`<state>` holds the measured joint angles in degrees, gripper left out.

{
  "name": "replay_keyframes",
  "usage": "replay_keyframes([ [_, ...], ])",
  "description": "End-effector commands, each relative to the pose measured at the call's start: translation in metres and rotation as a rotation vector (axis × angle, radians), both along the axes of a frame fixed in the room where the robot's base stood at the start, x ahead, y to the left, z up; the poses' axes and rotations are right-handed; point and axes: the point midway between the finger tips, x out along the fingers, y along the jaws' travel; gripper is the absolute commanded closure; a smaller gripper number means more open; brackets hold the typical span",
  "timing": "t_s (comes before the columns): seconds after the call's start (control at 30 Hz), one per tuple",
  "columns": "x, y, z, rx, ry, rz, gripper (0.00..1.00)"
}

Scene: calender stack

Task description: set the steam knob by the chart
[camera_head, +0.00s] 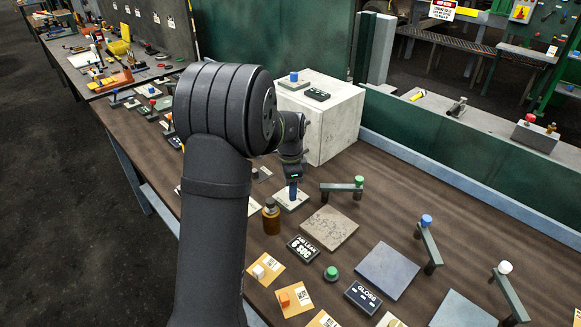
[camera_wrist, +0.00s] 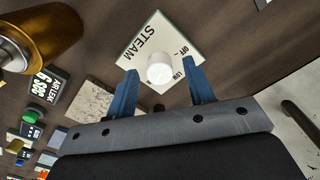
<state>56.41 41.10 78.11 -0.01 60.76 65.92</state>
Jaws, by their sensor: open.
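The steam knob (camera_wrist: 161,68) is a round white knob on a pale square plate (camera_wrist: 133,52) lettered STEAM, OFF and LOW. Any further mark on the plate is hidden or unreadable, and I cannot tell where the knob points. My gripper (camera_wrist: 162,76) is open, with one blue finger to each side of the knob at its tips; I cannot tell whether they touch it. In the head view my gripper (camera_head: 293,190) points down over the plate (camera_head: 287,204), and the knob is hidden there. I cannot pick out a chart for certain.
A brown bottle (camera_head: 271,218) stands close beside the plate. A stone tile (camera_head: 330,229), a black "6 SEC" sign (camera_head: 303,248), and a GLOSS display (camera_head: 363,297) lie nearer. A pale block (camera_head: 335,125) stands behind. A green-knobbed bar (camera_head: 342,186) is to the right.

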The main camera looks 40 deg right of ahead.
Motion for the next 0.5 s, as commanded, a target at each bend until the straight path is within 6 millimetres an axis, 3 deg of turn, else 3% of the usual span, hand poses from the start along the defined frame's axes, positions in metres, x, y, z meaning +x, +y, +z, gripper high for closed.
replay_keyframes([
  [0.5,0.000,0.000,0.118,-0.004,-0.002,0.000,0.52],
])
